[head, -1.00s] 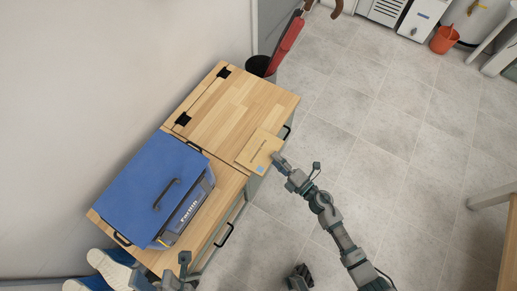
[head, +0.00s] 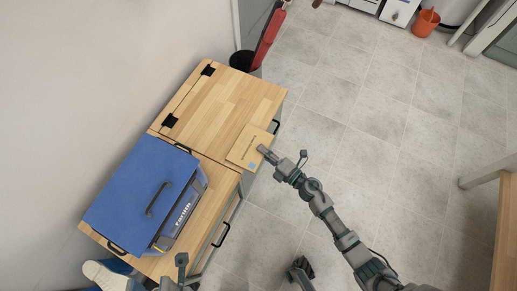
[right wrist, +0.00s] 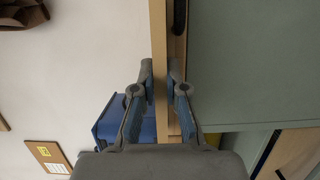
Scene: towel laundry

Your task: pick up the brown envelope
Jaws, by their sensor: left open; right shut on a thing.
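The brown envelope (head: 247,145) lies flat near the front edge of the wooden cabinet top (head: 225,110), with dark print and a small light-blue mark on it. My right gripper (head: 265,152) comes in from the floor side and is shut on its near edge. In the right wrist view the envelope (right wrist: 158,70) shows edge-on as a thin tan strip between the two fingers (right wrist: 165,95). My left gripper (head: 160,272) is open at the bottom left, beside the cabinet's near end and partly cut off by the frame.
A blue box (head: 145,190) with a dark handle stands on the left part of the cabinet. Black hinges and drawer handles stick out. A black bin (head: 244,62) with a red item is behind the cabinet. A wooden table (head: 497,220) is at right. The floor between is clear.

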